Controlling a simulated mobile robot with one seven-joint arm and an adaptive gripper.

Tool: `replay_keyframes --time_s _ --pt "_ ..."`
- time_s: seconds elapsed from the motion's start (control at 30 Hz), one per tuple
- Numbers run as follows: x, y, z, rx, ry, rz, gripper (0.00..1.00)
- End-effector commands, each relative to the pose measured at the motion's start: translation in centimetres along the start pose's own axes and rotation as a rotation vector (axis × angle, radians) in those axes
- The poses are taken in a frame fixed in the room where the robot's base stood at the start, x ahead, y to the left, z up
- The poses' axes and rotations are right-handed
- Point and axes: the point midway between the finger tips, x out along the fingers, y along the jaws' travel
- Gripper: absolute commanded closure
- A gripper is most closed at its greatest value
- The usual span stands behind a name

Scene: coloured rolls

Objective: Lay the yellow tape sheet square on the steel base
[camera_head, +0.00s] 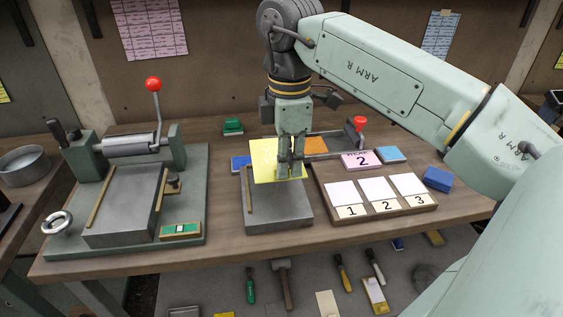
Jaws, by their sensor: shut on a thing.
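The yellow tape sheet (264,163) is in the middle of the head view, above the back part of the steel base (278,211). My gripper (290,174) points down and is shut on the sheet near its right side. The sheet looks roughly upright or tilted, with its lower edge close to the base; I cannot tell whether it touches. The base is a grey block with a wooden strip (249,190) along its left side. The fingers hide part of the sheet.
A roller press (130,190) with a red-knobbed lever stands left. A wooden tray (376,214) with white cards numbered 1, 2 and 3 lies right of the base. A pink card marked 2 (361,161), an orange sheet (315,147) and blue blocks (438,179) lie around. The front table edge is clear.

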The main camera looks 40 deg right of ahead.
Motion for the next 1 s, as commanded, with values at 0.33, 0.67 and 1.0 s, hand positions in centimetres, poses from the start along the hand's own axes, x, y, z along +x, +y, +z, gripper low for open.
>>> replay_keyframes --time_s 0.33,0.67,1.0 --pt "0.6 -0.1 0.3 0.005 0.001 -0.001 1.00" --pt "3.8 -0.1 0.3 0.004 0.001 -0.001 1.00" --pt "6.8 -0.1 0.2 0.005 0.001 0.000 1.00"
